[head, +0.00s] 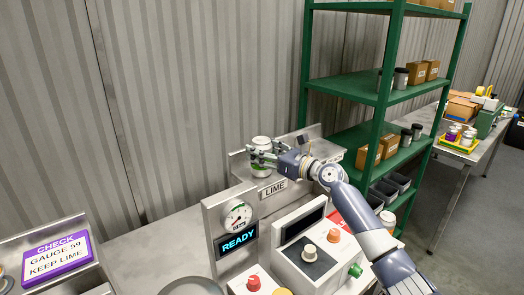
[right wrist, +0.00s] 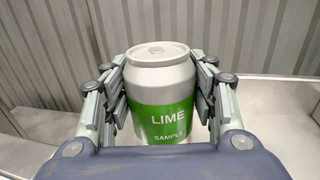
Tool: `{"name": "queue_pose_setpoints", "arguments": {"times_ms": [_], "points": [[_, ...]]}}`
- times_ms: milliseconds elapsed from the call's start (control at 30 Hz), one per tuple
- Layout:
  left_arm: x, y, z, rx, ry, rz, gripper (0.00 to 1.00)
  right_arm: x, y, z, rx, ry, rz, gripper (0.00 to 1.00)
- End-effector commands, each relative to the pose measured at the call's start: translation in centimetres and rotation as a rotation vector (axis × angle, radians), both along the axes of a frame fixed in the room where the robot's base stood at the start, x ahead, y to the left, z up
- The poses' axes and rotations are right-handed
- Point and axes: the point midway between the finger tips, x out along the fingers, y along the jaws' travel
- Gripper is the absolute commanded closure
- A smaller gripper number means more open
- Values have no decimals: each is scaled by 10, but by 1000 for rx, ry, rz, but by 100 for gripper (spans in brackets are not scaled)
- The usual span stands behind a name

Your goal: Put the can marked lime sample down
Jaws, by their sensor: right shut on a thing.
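The lime sample can (head: 261,146) is white with a green band. In the right wrist view the can (right wrist: 163,95) stands upright and its band reads "LIME SAMPLE". My right gripper (head: 263,158) is shut on it, with a finger on each side; the right gripper also shows in the wrist view (right wrist: 162,103). The can is at the metal shelf (head: 239,169) with the "LIME" label (head: 273,188). I cannot tell whether its base touches the shelf, as the gripper hides it. My left gripper is not in view.
A gauge panel (head: 237,214) with a "READY" display stands in front of the shelf. A control box (head: 310,255) with knobs is below my right arm. A green rack (head: 374,90) rises behind to the right. A purple-framed sign (head: 57,257) is at the left.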

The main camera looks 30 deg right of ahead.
Motion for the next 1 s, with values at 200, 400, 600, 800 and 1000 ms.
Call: {"name": "queue_pose_setpoints", "arguments": {"times_ms": [200, 400, 600, 800, 1000], "points": [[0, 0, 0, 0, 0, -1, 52, 0, 0, 2, 0, -3, -1, 88], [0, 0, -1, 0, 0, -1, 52, 0, 0, -2, 0, 1, 0, 27], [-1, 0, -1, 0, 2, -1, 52, 0, 0, -2, 0, 1, 0, 27], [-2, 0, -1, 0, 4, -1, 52, -1, -1, 1, -1, 0, 0, 27], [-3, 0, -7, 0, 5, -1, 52, -21, -7, -2, -2, 1, -2, 27]]}}
